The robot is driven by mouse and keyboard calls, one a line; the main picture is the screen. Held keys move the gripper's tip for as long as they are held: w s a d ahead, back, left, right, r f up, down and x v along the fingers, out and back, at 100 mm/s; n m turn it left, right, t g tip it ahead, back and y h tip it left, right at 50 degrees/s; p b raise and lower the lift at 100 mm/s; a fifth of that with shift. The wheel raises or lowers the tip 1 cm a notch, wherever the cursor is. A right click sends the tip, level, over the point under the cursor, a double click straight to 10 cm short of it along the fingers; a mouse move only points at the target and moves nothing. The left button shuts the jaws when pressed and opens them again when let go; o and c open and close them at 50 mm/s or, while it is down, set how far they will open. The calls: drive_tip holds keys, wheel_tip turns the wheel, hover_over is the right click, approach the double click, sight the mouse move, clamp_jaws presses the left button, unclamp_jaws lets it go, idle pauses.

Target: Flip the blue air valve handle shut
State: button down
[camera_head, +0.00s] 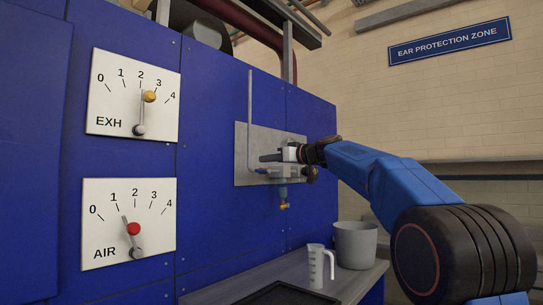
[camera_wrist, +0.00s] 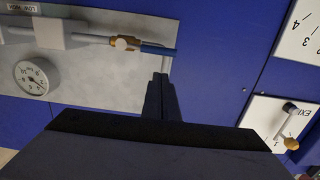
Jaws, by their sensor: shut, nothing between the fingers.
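The blue valve handle (camera_wrist: 158,49) shows in the wrist view, reaching right from a brass valve body (camera_wrist: 125,43). It lies in line with the light grey pipe (camera_wrist: 88,38) left of the valve. My gripper (camera_wrist: 160,78) is shut and empty, its dark fingertips just below the handle's free end in that picture. A small gap shows between them; I cannot tell the depth. In the head view my gripper (camera_head: 266,157) is in front of the grey panel (camera_head: 243,143), and the handle (camera_head: 262,170) is small and hard to make out there.
A round pressure gauge (camera_wrist: 32,77) is on the panel. The EXH dial (camera_head: 112,100) and AIR dial (camera_head: 108,215) are on the blue wall at left. A bench (camera_head: 225,292) below holds a measuring jug (camera_head: 316,268) and a grey bucket (camera_head: 356,246).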

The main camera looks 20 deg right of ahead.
sight(263, 171)
drive_tip(key=shift+w+a+f, duration=0.15)
drive_tip(key=shift+f, duration=0.95)
drive_tip(key=shift+f, duration=0.15)
